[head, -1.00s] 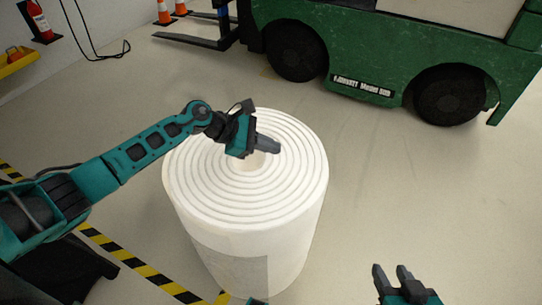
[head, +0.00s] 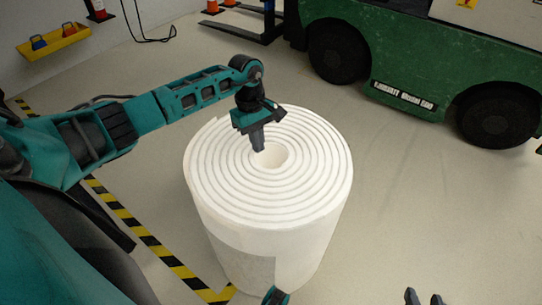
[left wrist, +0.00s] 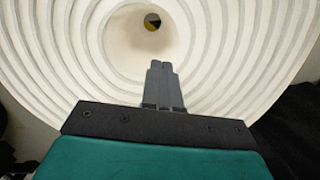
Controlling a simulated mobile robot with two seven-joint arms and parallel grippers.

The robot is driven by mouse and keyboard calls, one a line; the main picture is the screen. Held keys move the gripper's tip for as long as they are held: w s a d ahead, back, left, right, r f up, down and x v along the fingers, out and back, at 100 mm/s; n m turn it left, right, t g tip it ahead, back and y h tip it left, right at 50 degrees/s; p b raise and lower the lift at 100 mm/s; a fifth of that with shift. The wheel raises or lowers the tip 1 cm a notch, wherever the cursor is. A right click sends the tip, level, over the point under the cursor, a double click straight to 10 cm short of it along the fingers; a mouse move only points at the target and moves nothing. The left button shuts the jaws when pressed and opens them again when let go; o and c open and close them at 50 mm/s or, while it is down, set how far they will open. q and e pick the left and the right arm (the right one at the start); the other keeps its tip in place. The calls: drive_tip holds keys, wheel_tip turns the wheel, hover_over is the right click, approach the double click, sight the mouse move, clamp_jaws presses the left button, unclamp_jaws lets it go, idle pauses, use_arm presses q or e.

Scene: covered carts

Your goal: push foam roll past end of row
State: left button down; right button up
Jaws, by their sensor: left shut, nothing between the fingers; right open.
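The white foam roll (head: 318,215) stands upright on the floor, its spiral top and round core hole facing up. My left gripper (head: 259,148) is shut and empty and points down at the left rim of the core hole. In the left wrist view the shut fingers (left wrist: 162,66) lie in front of the spiral foam roll (left wrist: 240,45), close to the hole. Whether they touch the foam cannot be told. My right gripper (head: 424,297) is open and empty at the bottom edge, right of the roll and apart from it.
Yellow-black floor tape (head: 140,232) runs along the left of the roll. A green forklift (head: 400,60) stands behind at the right, with orange cones (head: 214,6) near its forks. A yellow wall tray (head: 54,42) is at the upper left. The floor right of the roll is clear.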

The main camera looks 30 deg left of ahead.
sight(270, 167)
use_arm(q)
drive_tip(key=d, duration=0.1)
drive_tip(key=s+d, duration=0.1)
drive_tip(key=d, duration=0.1)
drive_tip(key=s+d, duration=0.1)
drive_tip(key=d, duration=0.1)
drive_tip(key=shift+d+f, duration=0.1)
drive_tip(key=shift+f, duration=0.55)
drive_tip(key=shift+f+b, duration=0.15)
drive_tip(key=shift+b, duration=0.35)
drive_tip(key=shift+f, duration=0.1)
